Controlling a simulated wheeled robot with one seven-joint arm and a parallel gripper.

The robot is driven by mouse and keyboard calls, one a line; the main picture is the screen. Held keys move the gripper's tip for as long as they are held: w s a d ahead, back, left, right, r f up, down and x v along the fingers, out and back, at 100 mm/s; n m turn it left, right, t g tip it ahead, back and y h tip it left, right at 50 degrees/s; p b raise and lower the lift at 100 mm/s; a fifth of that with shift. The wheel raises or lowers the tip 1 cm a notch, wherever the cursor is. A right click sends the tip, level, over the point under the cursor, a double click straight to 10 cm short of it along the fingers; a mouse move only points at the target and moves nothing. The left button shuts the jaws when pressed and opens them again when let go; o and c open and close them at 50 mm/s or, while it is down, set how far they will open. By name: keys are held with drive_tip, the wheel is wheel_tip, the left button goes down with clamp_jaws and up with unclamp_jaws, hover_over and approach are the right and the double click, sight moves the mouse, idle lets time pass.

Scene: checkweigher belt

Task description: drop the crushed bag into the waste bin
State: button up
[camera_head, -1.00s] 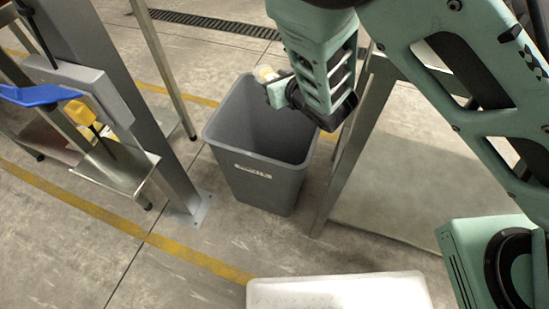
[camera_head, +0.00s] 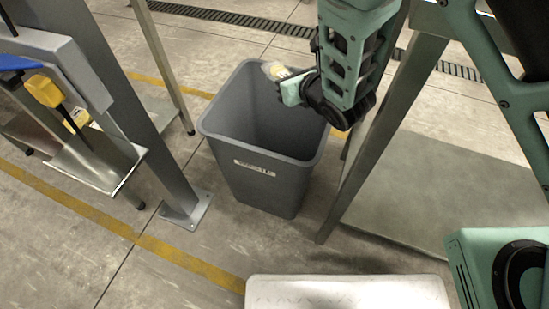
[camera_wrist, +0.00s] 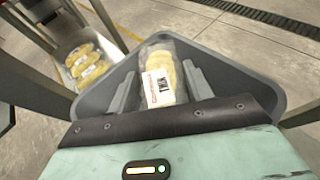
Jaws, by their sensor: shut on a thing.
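The waste bin (camera_head: 262,150) is a grey open-topped tub with a white label, standing on the floor. It also shows in the wrist view, where its grey rim (camera_wrist: 255,52) spreads around the bag. My gripper (camera_head: 281,80) is at the bin's far right rim in the head view. The crushed bag (camera_wrist: 163,72) is clear plastic with yellowish contents and a white label. It sits between my fingers, over the bin's opening. In the head view only a small pale part of the bag (camera_head: 273,69) shows beyond my gripper. The bin's floor is hidden in the wrist view.
A metal table with a leg (camera_head: 375,140) stands close to the bin's right. A grey post (camera_head: 130,110) is at its left. A tray (camera_wrist: 85,55) of several yellow bags shows in the wrist view. Open floor lies in front of the bin.

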wheel_tip(320, 180, down, 2)
drive_tip(key=shift+f+b, duration=0.2)
drive_tip(key=shift+b, duration=0.45)
drive_tip(key=o, duration=1.1)
drive_tip(key=shift+r, duration=0.1)
wheel_tip(320, 180, up, 10)
drive_tip(key=p, duration=0.9)
